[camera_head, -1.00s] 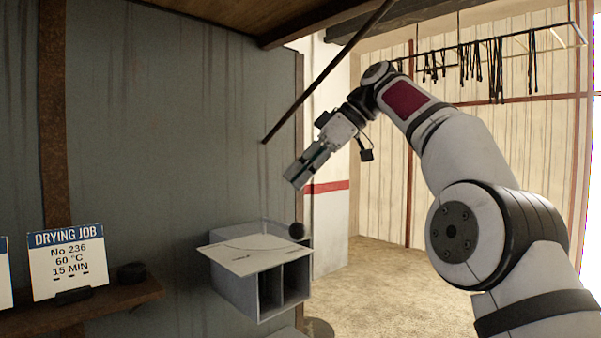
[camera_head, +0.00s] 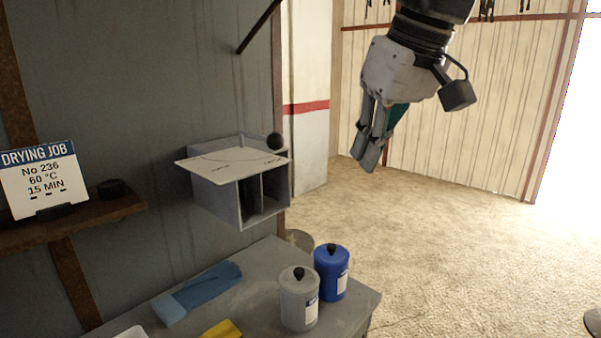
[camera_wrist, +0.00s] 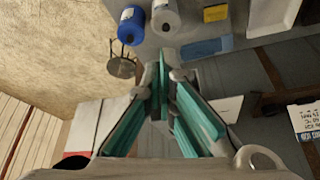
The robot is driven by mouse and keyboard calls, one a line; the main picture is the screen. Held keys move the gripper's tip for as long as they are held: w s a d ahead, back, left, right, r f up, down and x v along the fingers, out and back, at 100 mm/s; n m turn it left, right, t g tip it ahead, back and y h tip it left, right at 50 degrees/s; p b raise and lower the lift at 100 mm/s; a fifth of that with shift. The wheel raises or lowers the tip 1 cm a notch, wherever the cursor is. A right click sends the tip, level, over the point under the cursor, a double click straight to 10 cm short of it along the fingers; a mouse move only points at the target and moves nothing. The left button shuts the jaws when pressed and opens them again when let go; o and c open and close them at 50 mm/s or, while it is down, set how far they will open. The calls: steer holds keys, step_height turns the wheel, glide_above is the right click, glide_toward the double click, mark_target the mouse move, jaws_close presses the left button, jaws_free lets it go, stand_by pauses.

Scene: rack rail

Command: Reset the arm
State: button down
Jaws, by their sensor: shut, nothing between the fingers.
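My gripper (camera_head: 370,158) hangs in the upper right of the head view, pointing down, with grey fingers and teal pads. It is shut with nothing between the fingers. It is in free air, right of the grey wall box and above the floor, apart from everything. In the wrist view my gripper (camera_wrist: 162,62) points toward the table, with the fingertips close together. Most of my arm is out of the head view.
A grey table (camera_head: 243,312) holds a white canister (camera_head: 298,305), a blue canister (camera_head: 331,277), a blue cloth-like item (camera_head: 205,288) and a yellow item (camera_head: 222,330). A two-compartment box (camera_head: 228,196) is on the wall. A drying-job card (camera_head: 42,180) stands on a shelf (camera_head: 75,228).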

steer(key=s+d+f+m+h, duration=0.1)
steer(key=s+d+f+m, duration=0.1)
steer(key=s+d+f, duration=0.3)
steer(key=s+d+f+m+h, duration=0.1)
steer(key=s+d+f+m, duration=0.2)
steer(key=s+f, duration=0.9)
steer(key=shift+d+f+m+t+h, duration=0.15)
steer(key=shift+d+m+t+h, duration=0.2)
steer(key=shift+d, duration=0.7)
steer(key=shift+a, duration=0.15)
